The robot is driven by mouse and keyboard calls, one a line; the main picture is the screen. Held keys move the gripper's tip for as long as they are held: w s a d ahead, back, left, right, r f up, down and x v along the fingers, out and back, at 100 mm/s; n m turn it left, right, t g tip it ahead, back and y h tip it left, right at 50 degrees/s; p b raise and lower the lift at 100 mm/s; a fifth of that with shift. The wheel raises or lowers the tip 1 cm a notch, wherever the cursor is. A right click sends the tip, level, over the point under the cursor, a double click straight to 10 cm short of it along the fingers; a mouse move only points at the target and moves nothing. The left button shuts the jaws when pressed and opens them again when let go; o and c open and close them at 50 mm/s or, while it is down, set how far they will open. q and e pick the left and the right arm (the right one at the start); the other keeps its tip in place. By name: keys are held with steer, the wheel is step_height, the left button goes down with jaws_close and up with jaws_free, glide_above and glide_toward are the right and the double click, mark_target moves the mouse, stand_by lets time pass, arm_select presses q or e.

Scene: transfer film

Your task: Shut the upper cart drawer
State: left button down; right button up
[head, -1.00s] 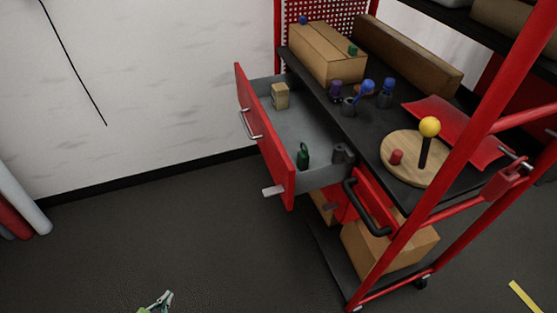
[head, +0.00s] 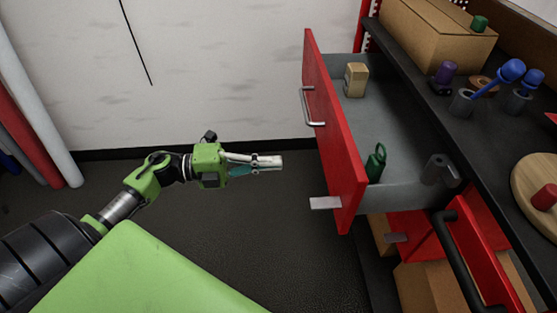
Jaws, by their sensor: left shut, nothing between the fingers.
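The upper cart drawer (head: 333,130) stands pulled out to the left of the cart, with a red front and a silver bar handle (head: 311,108). Inside it are a small tan box (head: 356,79), a green object with a loop (head: 375,164) and a grey cylinder (head: 434,169). My left gripper (head: 279,162) is shut and empty, pointing right. In the picture it lies left of the red drawer front, with a gap between them, below the handle. My right gripper is not in view.
A lower red drawer (head: 478,246) with a black handle (head: 456,260) sits below. The dark cart top (head: 450,119) holds a cardboard box (head: 438,35), blue-topped tools and a round wooden board (head: 530,180). Rolls (head: 40,120) lean at the left wall. The floor left of the drawer is clear.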

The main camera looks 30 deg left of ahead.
mark_target(331, 160)
arm_select(q)
steer(key=x, duration=1.1)
steer(key=shift+w, duration=0.15)
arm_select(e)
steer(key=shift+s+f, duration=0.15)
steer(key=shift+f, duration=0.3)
